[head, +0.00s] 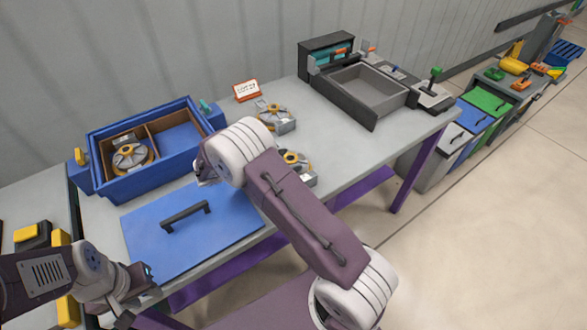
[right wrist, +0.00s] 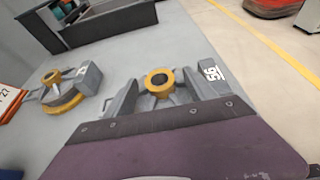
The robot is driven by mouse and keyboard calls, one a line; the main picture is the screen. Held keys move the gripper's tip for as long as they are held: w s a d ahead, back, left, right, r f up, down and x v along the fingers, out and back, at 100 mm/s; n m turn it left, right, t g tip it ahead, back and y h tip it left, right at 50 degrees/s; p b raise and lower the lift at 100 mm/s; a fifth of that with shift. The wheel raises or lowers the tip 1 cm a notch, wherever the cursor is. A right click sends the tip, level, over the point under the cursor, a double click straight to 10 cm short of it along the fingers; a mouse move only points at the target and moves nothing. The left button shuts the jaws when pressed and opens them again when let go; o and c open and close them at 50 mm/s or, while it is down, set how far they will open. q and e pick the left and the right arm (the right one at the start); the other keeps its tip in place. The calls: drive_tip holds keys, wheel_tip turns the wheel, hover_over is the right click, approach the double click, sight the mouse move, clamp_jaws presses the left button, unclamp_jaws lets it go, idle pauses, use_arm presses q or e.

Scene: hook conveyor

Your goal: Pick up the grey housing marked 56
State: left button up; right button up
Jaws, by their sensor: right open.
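The grey housing marked 56 (right wrist: 212,74) stands on the grey table, with a yellow ring (right wrist: 158,84) at its middle. In the head view the housing (head: 299,160) is partly hidden behind my right arm. My right gripper (right wrist: 160,92) is open in the right wrist view, its grey fingers on either side of the yellow ring; I cannot tell whether they touch the housing. In the head view my right forearm and wrist hide the right fingertips. My left gripper (head: 143,283) is low at the left, near the blue lid; its opening is unclear.
A second housing (head: 275,117) stands by the orange-framed lot sign (head: 246,91). A blue box (head: 176,152) holds another housing (head: 132,155). A blue lid with a black handle (head: 187,212) lies in front. A dark-walled grey tray (head: 368,112) stands toward the table's right end.

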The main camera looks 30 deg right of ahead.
sight(287, 160)
drive_tip(key=shift+d+f, duration=0.1)
drive_tip(key=shift+d, duration=0.05)
clamp_jaws()
drive_tip(key=shift+r, duration=0.6)
wheel_tip(287, 160, up, 3)
drive_tip(key=s+d+r, duration=0.5)
drive_tip(key=s+r, duration=0.2)
drive_tip(key=s, duration=0.3)
drive_tip(key=shift+d, duration=0.35)
